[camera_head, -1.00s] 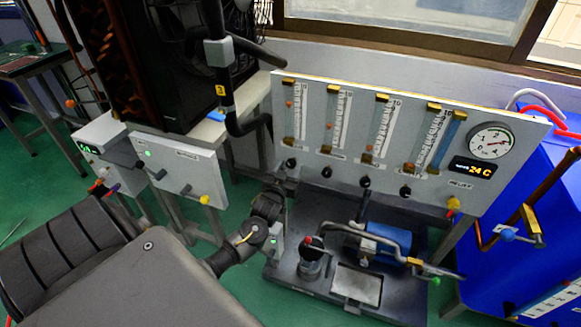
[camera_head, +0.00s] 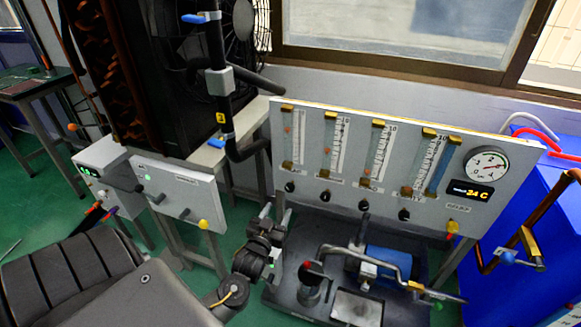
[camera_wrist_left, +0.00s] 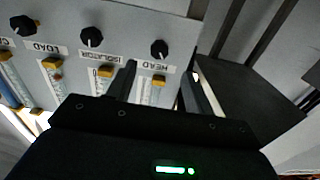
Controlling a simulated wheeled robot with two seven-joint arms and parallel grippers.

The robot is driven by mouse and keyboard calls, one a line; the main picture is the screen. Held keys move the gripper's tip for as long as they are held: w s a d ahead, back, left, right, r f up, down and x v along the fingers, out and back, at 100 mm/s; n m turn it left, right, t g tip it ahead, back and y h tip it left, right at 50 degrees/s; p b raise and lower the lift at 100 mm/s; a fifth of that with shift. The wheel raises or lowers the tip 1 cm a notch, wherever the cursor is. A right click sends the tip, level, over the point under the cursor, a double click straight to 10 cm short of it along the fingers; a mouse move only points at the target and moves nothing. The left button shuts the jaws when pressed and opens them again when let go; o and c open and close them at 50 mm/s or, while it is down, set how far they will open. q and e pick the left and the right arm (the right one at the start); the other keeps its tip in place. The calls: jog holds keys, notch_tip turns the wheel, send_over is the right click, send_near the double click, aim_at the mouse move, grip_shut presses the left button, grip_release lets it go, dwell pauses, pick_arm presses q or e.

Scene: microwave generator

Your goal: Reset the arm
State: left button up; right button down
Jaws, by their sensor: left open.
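My left arm comes up from the bottom left in the head view, and its gripper (camera_head: 275,214) points up and away, left of the pump base. Its two fingers are apart with nothing between them. In the left wrist view the open fingers (camera_wrist_left: 160,85) stand before the lower edge of the grey flow-meter panel, near black knobs labelled HEAD (camera_wrist_left: 159,49) and ISOLATOR (camera_wrist_left: 91,37). I cannot tell the exact gap to the panel; no contact shows. My right gripper is not in view.
The flow-meter panel (camera_head: 400,198) has a dial gauge (camera_head: 486,164) and a 24 C display. The pump base (camera_head: 275,296) with a blue motor (camera_head: 388,265) is right of the gripper. A white control box (camera_head: 180,192) is to the left, and a blue cabinet (camera_head: 545,235) at right.

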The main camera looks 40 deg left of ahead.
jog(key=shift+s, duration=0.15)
